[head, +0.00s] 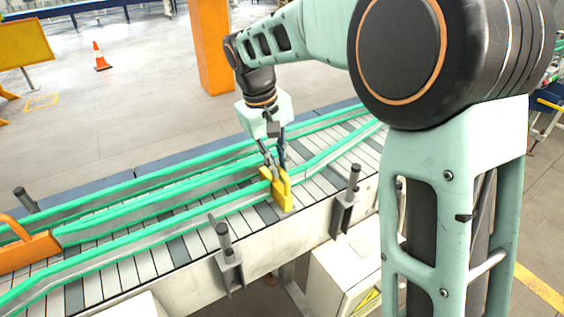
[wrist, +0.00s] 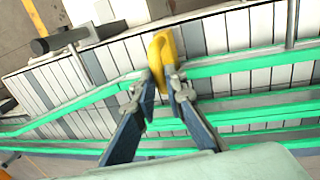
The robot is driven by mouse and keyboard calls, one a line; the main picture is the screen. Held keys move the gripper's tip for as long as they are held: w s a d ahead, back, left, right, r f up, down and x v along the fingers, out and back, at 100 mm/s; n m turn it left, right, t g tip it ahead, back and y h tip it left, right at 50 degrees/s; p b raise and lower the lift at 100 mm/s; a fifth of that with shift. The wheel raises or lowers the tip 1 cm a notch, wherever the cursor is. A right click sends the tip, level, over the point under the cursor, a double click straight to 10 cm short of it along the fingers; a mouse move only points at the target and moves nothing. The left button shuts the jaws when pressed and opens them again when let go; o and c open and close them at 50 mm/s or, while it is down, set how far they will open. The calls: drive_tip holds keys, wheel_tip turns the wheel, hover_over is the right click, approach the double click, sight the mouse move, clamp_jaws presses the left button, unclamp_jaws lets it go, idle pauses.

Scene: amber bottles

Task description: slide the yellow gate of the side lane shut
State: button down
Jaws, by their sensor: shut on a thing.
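The yellow gate (head: 284,193) stands on the slatted conveyor near its front edge, by the green guide rails. My gripper (head: 272,168) reaches down from above and is shut on the gate's upper part. In the wrist view the gate's yellow handle (wrist: 163,48) shows beyond and between the fingertips of my gripper (wrist: 157,92). The fingers hide part of the gate, so its exact grip point is hard to see.
Green rails (head: 150,212) run along the conveyor and divide its lanes. An orange gate (head: 25,252) sits at the left end. Dark posts on brackets (head: 225,245) stand along the front edge. An orange pillar (head: 210,50) rises behind.

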drive_tip(key=shift+w+a+r, duration=0.1)
drive_tip(key=shift+w+r, duration=0.05)
drive_tip(key=shift+w, duration=0.05)
drive_tip(key=c, duration=2)
unclamp_jaws()
drive_tip(key=shift+o, duration=0.2)
wheel_tip(320, 180, up, 12)
drive_tip(key=s+a, duration=0.1)
drive_tip(key=a, duration=0.1)
drive_tip(key=shift+s, duration=0.2)
drive_tip(key=shift+f, duration=0.2)
